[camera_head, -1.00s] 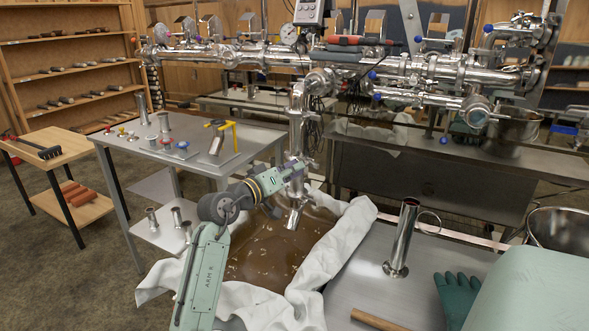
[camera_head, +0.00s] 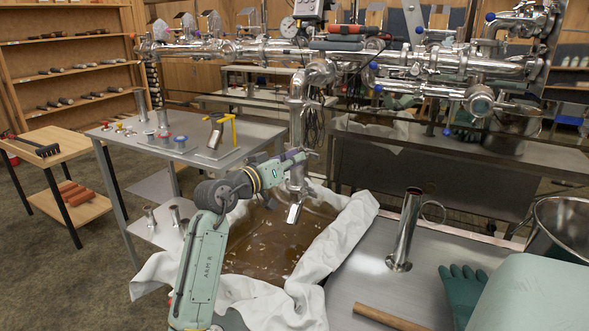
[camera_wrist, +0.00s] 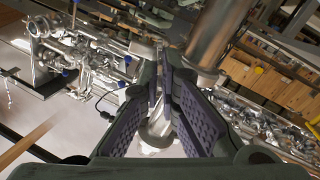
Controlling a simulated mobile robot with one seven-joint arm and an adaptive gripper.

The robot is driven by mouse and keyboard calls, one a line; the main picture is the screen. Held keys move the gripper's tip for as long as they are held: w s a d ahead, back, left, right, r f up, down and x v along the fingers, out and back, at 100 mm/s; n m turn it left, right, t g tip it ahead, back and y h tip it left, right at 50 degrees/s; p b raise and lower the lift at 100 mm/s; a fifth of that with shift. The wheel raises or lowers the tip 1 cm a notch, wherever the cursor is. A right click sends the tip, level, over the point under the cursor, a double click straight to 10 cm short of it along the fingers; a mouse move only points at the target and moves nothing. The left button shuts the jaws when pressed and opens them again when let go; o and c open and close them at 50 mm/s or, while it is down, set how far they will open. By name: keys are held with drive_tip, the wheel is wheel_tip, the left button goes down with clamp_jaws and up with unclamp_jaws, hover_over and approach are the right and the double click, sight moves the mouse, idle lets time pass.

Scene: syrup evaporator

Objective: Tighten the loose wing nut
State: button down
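The upright steel pipe (camera_head: 296,122) comes down from the overhead pipework and ends in an angled spout (camera_head: 294,213) over the brown syrup. My gripper (camera_head: 304,155) is at this pipe, just above the spout, with its tips overlapping the pipe in the head view. In the wrist view, my gripper's two purple-padded fingers (camera_wrist: 163,88) run close together towards their tips. A shiny metal part (camera_wrist: 157,132) shows between or behind them. I cannot tell if the fingers touch or grip it. The loose wing nut cannot be made out; the fingers may hide it.
The syrup pan (camera_head: 262,245) is draped with white cloth (camera_head: 340,243). A steel tube with a ring handle (camera_head: 405,232) and a green glove (camera_head: 462,292) are on the right. A side table (camera_head: 240,133) holds several small fittings at left. Pipework (camera_head: 400,62) crosses above.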

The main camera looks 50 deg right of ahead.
drive_tip(key=shift+s+m+b, duration=0.1)
drive_tip(key=shift+m+b, duration=1.35)
drive_tip(key=shift+m, duration=0.15)
drive_tip(key=c, duration=2.1)
unclamp_jaws()
drive_tip(key=a, duration=1.2)
drive_tip(key=shift+s, duration=0.2)
